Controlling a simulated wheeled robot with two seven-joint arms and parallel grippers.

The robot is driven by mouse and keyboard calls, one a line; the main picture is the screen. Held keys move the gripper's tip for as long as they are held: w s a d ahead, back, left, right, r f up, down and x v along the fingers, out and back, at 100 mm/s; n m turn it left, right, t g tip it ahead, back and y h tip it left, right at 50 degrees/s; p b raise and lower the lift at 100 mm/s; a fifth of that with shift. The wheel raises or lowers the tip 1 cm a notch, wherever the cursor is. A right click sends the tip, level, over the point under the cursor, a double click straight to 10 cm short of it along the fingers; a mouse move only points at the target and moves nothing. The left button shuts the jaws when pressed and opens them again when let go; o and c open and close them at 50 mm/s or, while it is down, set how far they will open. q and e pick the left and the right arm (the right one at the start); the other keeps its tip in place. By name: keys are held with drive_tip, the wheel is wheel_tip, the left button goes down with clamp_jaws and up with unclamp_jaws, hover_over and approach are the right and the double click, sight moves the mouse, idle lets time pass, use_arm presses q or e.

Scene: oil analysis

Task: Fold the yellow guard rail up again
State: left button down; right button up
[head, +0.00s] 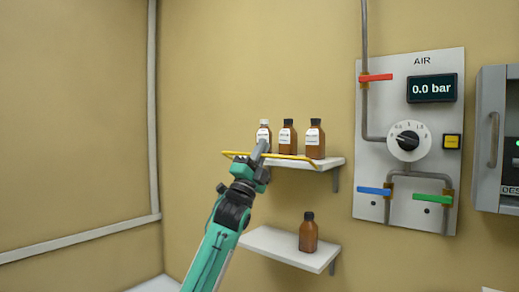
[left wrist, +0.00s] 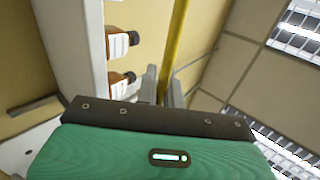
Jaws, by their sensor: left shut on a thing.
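The yellow guard rail (head: 293,157) runs along the front of the upper shelf (head: 330,161), low, about level with the board and below the bottle labels. My left gripper (head: 263,148) reaches up from below and is shut on the rail, left of its middle. In the left wrist view the rail (left wrist: 174,35) passes down between the two grey fingers (left wrist: 163,86). The gripper hides a short piece of the rail and part of the left bottle. My right gripper is not in view.
Three brown bottles (head: 286,138) with labels stand on the upper shelf, close behind the rail. One brown bottle (head: 308,234) stands on the lower shelf (head: 279,243). An air panel (head: 441,122) with dial and coloured valve handles is at right. The wall at left is clear.

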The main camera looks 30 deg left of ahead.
use_arm(q)
drive_tip(key=shift+w+d+r+g+y+p, duration=0.1)
drive_tip(key=shift+w+r+g+y+p, duration=0.1)
drive_tip(key=shift+w+g+p, duration=1.35)
drive_tip(key=shift+w+d+r+g+y+p, duration=0.1)
drive_tip(key=shift+w+r+g+p, duration=0.35)
drive_tip(key=shift+g, duration=2.15)
drive_tip(key=shift+w+d+g+y+p, duration=0.1)
drive_tip(key=shift+w+g+p, duration=0.95)
drive_tip(key=shift+g, duration=1)
drive_tip(key=shift+s, duration=0.2)
drive_tip(key=c, duration=1.5)
unclamp_jaws()
drive_tip(key=shift+w, duration=0.15)
